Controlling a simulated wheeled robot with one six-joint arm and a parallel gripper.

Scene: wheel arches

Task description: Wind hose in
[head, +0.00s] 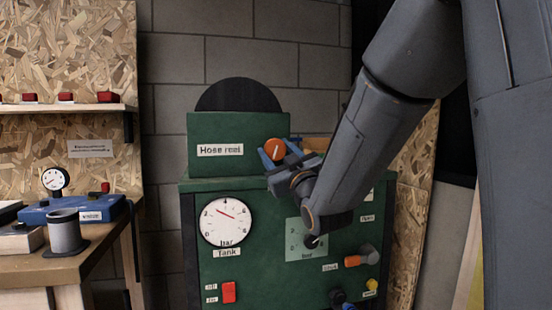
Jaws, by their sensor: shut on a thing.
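The hose reel (205,130) is a green box labelled "Hose reel" on top of a green cabinet (275,275), with a dark round disc (240,94) rising behind its top edge. An orange round knob (274,149) with a pale line shows at the box's right front. My gripper (277,157), with blue fingers, is at this knob and shut on it. My arm comes in from the upper right and hides part of the cabinet's right side. No hose can be made out.
A workbench (85,266) with a grey cup (65,232) stands left.

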